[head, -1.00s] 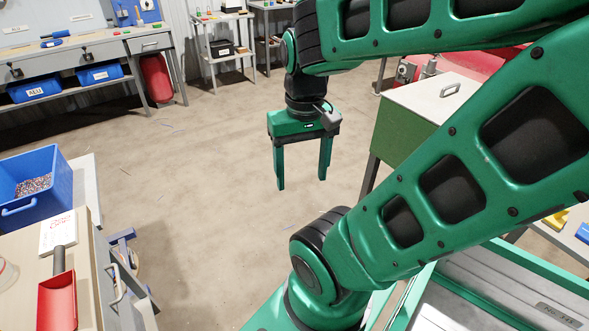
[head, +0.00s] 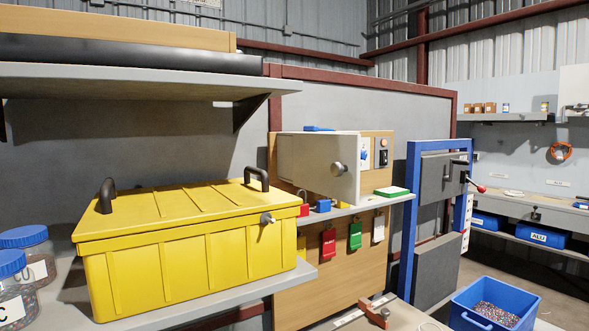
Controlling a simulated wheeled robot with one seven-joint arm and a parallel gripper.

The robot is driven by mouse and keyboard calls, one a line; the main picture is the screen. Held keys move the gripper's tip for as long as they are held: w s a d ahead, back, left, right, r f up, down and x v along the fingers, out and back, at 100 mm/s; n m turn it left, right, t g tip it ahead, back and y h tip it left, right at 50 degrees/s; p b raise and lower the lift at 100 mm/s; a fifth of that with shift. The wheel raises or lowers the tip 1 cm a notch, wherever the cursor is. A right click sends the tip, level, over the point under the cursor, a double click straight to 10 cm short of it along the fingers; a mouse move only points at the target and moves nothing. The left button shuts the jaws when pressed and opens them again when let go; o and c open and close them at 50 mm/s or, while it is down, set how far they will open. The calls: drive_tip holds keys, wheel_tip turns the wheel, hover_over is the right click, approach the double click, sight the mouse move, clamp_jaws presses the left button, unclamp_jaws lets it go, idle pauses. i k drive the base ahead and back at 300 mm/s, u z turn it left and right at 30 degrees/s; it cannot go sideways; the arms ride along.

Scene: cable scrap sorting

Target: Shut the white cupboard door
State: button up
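The white cupboard door (head: 310,163) is in the middle of the head view, in front of a wooden board. It has a round metal knob (head: 338,168) near its right edge. The door looks open: its right edge seems to stand out towards me, and its left end lies farther back. The cupboard's inside is mostly hidden behind the door, and I cannot tell the exact opening angle. My gripper is not in view.
A yellow lidded box (head: 190,250) stands on a grey shelf at front left, beside jars (head: 28,240). A small shelf (head: 345,213) with padlocks and a green-and-white item (head: 391,191) lies below the door. A blue-framed panel (head: 407,230) and a blue bin (head: 463,311) are right.

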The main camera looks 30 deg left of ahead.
sight(328, 164)
drive_tip(key=u, duration=2.25)
drive_tip(key=k, duration=0.9)
drive_tip(key=z, duration=0.7)
drive_tip(key=i, duration=0.95)
drive_tip(key=u, duration=0.05)
